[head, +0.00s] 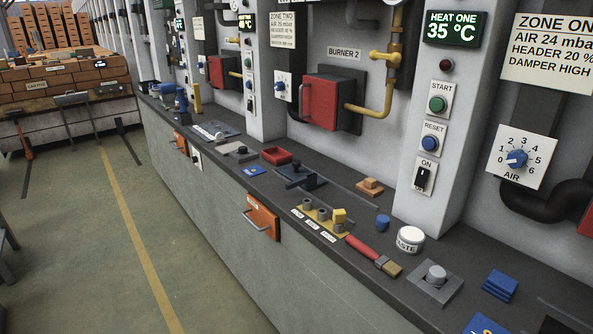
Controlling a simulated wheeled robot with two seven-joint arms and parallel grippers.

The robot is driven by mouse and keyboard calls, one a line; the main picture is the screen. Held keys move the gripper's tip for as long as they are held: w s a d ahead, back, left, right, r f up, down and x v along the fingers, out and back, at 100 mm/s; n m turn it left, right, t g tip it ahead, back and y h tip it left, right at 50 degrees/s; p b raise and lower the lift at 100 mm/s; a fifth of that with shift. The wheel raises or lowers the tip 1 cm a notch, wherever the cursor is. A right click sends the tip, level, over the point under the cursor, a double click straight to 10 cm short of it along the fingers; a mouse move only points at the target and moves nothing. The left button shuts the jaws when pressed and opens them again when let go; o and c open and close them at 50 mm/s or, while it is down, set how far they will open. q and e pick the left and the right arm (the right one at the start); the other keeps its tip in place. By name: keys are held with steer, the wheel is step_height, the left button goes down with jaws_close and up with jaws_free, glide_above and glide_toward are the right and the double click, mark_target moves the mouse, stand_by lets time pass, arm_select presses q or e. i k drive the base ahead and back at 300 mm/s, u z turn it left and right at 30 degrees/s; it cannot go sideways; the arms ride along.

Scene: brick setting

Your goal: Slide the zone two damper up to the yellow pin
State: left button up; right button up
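A dark slide plate with an upright knob (296,174) lies on the grey ledge below burner 2; it looks like the zone two damper, but no label on it is readable. A thin dark slot line runs from near it toward the right. No yellow pin is clearly identifiable; a small yellow block (339,215) stands at the right end of a yellow strip (318,222) with grey round pegs and white labels. The zone two sign (283,28) hangs on the wall above. Neither of my grippers is in view.
An orange drawer front with a handle (262,217) projects from the ledge's side. On the ledge are a red tray (276,156), a red-handled brush (373,256), a white paste jar (410,239) and a grey knob block (436,279). The floor to the left is open.

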mark_target(298, 175)
steer(key=u, duration=1.15)
steer(key=i, duration=1.05)
steer(key=z, duration=0.25)
